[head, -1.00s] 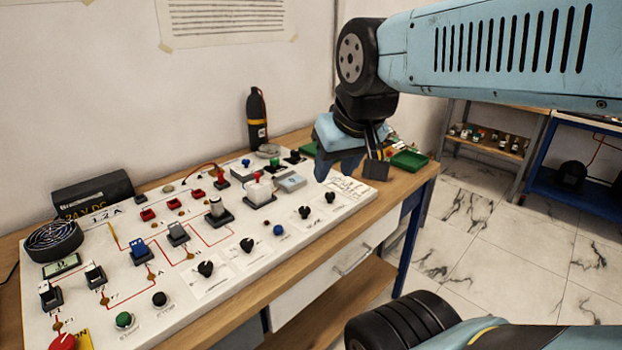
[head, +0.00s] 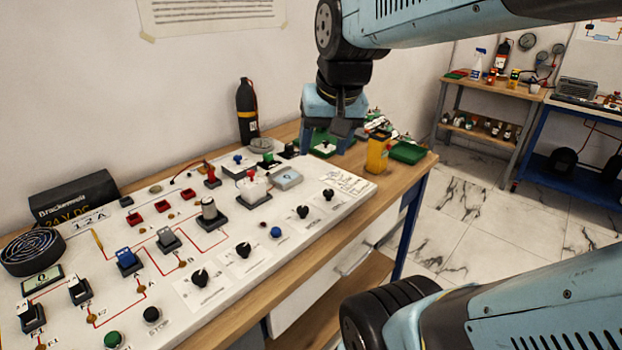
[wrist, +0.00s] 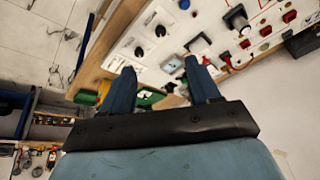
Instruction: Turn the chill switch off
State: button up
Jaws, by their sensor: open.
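I cannot read which one is labelled chill. Black rotary knobs (head: 243,250) run along its front side. Blue (head: 126,258) and grey (head: 167,238) rocker switches sit left of centre, with black-based switches (head: 79,290) nearer the left end. My gripper (head: 325,143) is open and empty, pointing down above the panel's far right end. In the wrist view its two blue fingers (wrist: 160,68) are apart, with panel knobs (wrist: 160,30) beyond them.
A yellow device (head: 377,152) and a green tray (head: 408,152) stand at the bench's right end. A black bottle (head: 247,112) stands by the wall. A black power supply (head: 75,198) and a fan (head: 32,252) are at the left. Open tiled floor (head: 455,210) lies to the right.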

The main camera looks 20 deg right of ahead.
jog(key=w+d+f+m+g+y, duration=0.1)
jog(key=w+d+f+m+g, duration=0.25)
jog(key=w+d+m, duration=0.6)
jog(key=m+y, duration=0.3)
jog(key=m, duration=0.3)
send_near(329, 191)
jog(key=shift+g, duration=0.35)
jog(key=x, duration=0.8)
jog(key=shift+w+f, duration=0.15)
jog(key=shift+w, duration=0.2)
jog(key=shift+c, duration=0.4)
jog(key=c, duration=1)
jog(key=shift+o, duration=0.2)
